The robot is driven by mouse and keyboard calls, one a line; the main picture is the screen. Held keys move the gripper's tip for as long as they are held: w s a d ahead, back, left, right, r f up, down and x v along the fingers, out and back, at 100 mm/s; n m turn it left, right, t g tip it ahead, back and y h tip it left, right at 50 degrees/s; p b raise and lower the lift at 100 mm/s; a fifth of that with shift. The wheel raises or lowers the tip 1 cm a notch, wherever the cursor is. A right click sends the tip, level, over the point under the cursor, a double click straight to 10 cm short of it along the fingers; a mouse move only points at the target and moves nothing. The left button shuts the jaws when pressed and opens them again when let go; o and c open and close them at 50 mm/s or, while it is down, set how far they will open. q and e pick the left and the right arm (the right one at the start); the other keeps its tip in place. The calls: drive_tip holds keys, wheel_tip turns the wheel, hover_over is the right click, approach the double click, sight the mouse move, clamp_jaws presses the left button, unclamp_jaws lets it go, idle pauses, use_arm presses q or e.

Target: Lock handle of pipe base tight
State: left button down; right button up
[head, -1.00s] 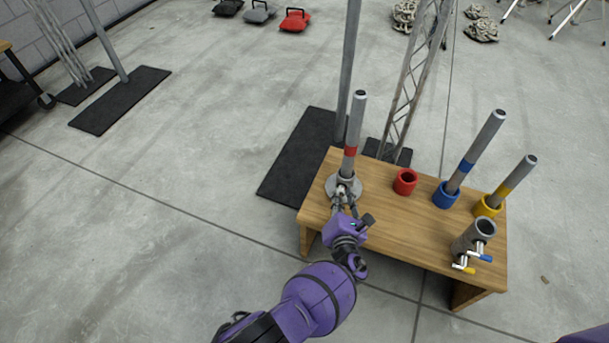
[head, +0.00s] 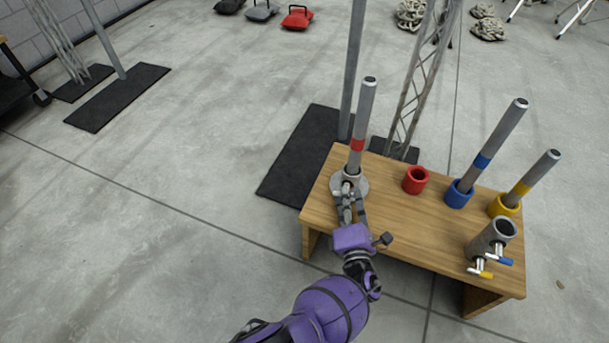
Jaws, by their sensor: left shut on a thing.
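A grey pipe (head: 364,110) with a red band stands, slightly tilted in the picture, in a round grey metal base (head: 362,187) at the left end of the wooden table. My left gripper (head: 350,201) is at the near side of this base. Its fingers are shut on the base's handle, which they mostly hide, so I cannot tell how far the handle is turned. My right gripper is out of view.
A red ring (head: 416,180) stands empty on the table (head: 390,220). A blue-banded pipe (head: 493,143) and a yellow-banded pipe (head: 532,178) stand in matching rings. A grey tube fitting (head: 490,240) with blue and yellow handles is at the right front. A truss (head: 421,75) rises behind.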

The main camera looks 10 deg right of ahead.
use_arm(q)
drive_tip(key=shift+d, duration=0.2)
drive_tip(key=c, duration=1.9)
unclamp_jaws()
drive_tip(key=shift+o, duration=0.5)
drive_tip(key=shift+a, duration=0.1)
drive_tip(key=shift+s+a, duration=0.2)
drive_tip(key=shift+s, duration=1.05)
drive_tip(key=shift+s+a, duration=0.2)
drive_tip(key=shift+s, duration=1)
drive_tip(key=shift+s+a, duration=0.2)
drive_tip(key=shift+s, duration=1.05)
